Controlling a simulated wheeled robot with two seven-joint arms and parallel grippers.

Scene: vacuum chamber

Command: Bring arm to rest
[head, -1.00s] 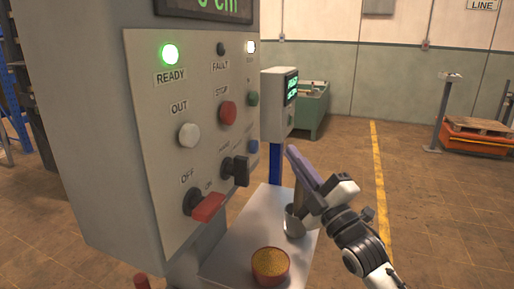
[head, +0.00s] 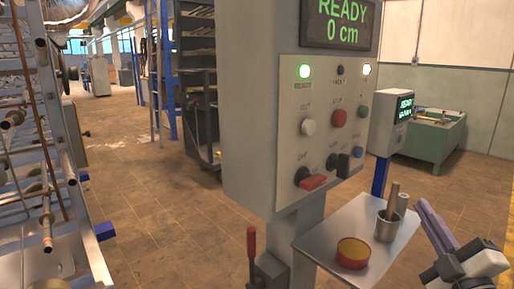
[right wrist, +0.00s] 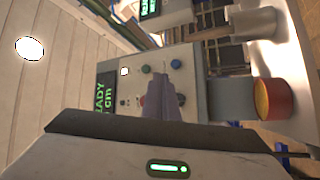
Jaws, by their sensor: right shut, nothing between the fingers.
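My right gripper (head: 426,212) is at the lower right of the head view, to the right of the small metal shelf. Its purple-grey fingers are shut and hold nothing. In the right wrist view the shut fingers (right wrist: 166,98) point toward the control panel, which appears turned on its side. My left gripper is not in view.
The metal shelf (head: 335,226) holds a round orange-rimmed container (head: 353,252) and a metal cup (head: 387,226) with a rod in it. A lever with a red handle (head: 251,243) stands below the box. A metal rack (head: 60,150) is at left. Open brown floor lies between.

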